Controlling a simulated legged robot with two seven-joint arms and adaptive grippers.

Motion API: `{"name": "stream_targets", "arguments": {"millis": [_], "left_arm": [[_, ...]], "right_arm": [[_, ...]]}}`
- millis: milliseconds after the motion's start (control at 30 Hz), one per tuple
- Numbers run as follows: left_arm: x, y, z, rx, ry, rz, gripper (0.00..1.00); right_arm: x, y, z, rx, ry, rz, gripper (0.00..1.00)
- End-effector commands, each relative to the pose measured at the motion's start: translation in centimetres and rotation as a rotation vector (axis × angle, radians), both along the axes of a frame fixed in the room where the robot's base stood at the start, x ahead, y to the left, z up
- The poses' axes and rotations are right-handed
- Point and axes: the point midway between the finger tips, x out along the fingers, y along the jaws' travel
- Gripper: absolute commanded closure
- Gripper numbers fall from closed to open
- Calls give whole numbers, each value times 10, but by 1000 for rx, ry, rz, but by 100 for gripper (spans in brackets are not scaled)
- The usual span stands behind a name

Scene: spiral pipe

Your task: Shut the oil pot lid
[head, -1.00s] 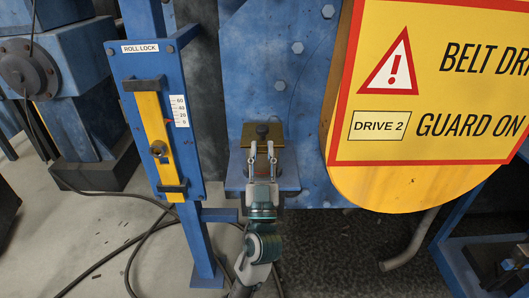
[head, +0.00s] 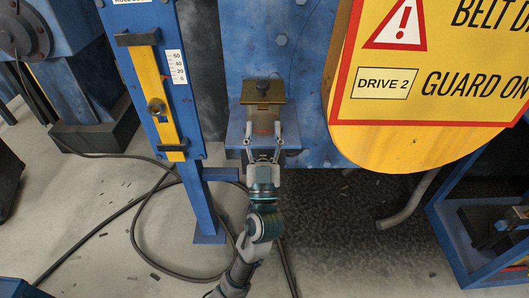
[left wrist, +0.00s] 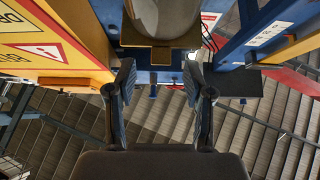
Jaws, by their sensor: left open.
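The pot body (head: 262,117) stands on a blue bracket and is partly hidden by my gripper. My left gripper (head: 263,131) is open and empty, just in front of the pot and below the lid. In the left wrist view the fingers of my left gripper (left wrist: 160,82) are wide apart, with the grey pot cylinder (left wrist: 162,18) beyond them. My right gripper is not in view.
A blue post with a yellow roll-lock slide (head: 153,95) stands at left. A large yellow belt-drive guard (head: 420,150) is close at right. Blue bracket (head: 235,135) juts out under the pot. Cables (head: 135,215) lie on the floor.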

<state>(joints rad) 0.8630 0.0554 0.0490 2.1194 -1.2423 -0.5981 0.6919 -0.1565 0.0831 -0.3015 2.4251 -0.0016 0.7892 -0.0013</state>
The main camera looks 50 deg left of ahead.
Motion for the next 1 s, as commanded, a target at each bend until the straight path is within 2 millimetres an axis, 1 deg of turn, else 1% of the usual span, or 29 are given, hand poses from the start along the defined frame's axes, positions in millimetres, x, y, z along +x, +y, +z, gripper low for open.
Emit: {"name": "stream_targets", "arguments": {"millis": [33,200,400,1000], "left_arm": [[-7,-7,-8,-3,0,-3,48],[-27,-28,-28,1,-3,-1,48],[-40,-41,-41,3,-6,0,48],[-42,-43,-41,5,-9,-1,48]], "right_arm": [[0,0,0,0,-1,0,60],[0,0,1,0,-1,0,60],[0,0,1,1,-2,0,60],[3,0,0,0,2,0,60]]}}
